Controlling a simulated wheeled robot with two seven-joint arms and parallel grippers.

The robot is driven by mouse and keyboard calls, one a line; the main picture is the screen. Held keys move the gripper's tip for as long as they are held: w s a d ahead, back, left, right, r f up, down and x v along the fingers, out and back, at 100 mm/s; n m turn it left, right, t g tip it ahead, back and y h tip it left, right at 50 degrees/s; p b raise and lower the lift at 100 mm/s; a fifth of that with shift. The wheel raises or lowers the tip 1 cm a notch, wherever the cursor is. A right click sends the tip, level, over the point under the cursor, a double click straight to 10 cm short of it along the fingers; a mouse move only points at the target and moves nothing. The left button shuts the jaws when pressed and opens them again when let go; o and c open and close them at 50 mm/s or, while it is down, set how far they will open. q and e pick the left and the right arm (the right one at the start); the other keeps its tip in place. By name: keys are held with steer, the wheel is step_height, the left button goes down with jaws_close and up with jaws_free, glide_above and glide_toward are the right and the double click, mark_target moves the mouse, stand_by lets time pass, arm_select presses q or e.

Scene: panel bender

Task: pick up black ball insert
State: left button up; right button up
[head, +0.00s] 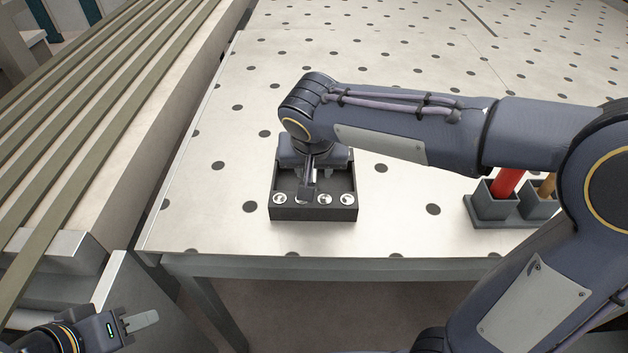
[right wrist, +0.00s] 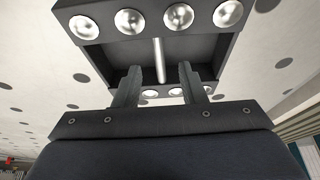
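The black ball insert (head: 314,213) is a dark rectangular tray on the perforated table, with a row of silver balls along its near side. In the right wrist view the insert (right wrist: 95,57) shows rows of silver balls at both ends and a thin bright bar in the middle. My right gripper (head: 307,190) points down over the insert. In the right wrist view its two fingers (right wrist: 158,72) are apart, on either side of the bar, with nothing clamped between them. Contact with the insert cannot be told. My left gripper (head: 140,321) is low at left, away from the table; its opening is unclear.
The light perforated table (head: 420,235) is clear around the insert. Grey square holders (head: 495,205) with a red and a tan upright piece stand at right, partly behind my right arm. A slatted machine bed (head: 100,110) runs along the left.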

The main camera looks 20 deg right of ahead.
mark_target(314, 176)
steer(key=x, duration=0.3)
steer(key=shift+w+f, duration=0.1)
steer(key=shift+f, duration=0.05)
steer(key=shift+c, duration=0.3)
jaws_close()
